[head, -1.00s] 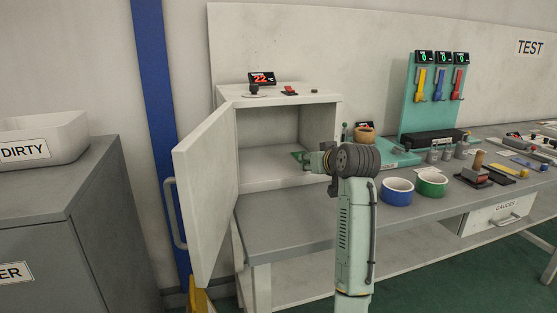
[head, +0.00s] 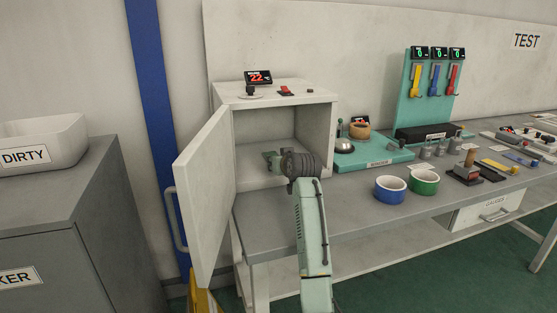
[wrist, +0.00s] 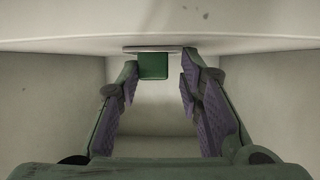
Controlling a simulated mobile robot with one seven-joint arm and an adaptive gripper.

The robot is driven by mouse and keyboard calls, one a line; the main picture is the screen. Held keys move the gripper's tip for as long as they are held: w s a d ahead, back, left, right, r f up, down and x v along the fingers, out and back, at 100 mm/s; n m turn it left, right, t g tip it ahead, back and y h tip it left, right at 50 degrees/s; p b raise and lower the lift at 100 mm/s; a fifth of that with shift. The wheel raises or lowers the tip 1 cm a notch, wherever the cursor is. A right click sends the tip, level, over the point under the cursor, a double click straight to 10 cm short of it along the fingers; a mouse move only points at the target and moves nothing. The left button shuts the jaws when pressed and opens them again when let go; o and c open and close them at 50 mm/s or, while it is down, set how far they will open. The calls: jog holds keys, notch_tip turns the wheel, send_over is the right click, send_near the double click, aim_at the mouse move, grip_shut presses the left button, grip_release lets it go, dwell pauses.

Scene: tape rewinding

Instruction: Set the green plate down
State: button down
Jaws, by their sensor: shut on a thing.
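The green plate (wrist: 153,66) shows in the wrist view as a small dark green square between my fingertips. A pale flat strip (wrist: 153,49) lies along its upper edge in that picture. My gripper (wrist: 160,76) is shut on the plate, its two purple-padded fingers on either side. In the head view my gripper (head: 270,158) is at the open front of the white oven-like cabinet (head: 320,140), reaching into its chamber. In the head view I cannot make out the plate apart from the gripper. Whether the plate touches a surface is not clear.
The cabinet's door (head: 205,195) stands open to the left. A blue ring (head: 390,190) and a green ring (head: 424,182) sit on the bench (head: 350,226) to the right. A teal winder base (head: 372,158) is beside the cabinet. The chamber floor looks clear.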

jog(key=shift+r, duration=0.15)
jog(key=c, duration=1.1)
grip_release()
jog(key=shift+f, duration=0.2)
jog(key=shift+s+r, duration=0.15)
jog(key=shift+r, duration=0.05)
jog(key=b+v, duration=0.3)
jog(key=v, duration=0.8)
jog(key=shift+s, duration=0.4)
jog(key=shift+d, duration=0.15)
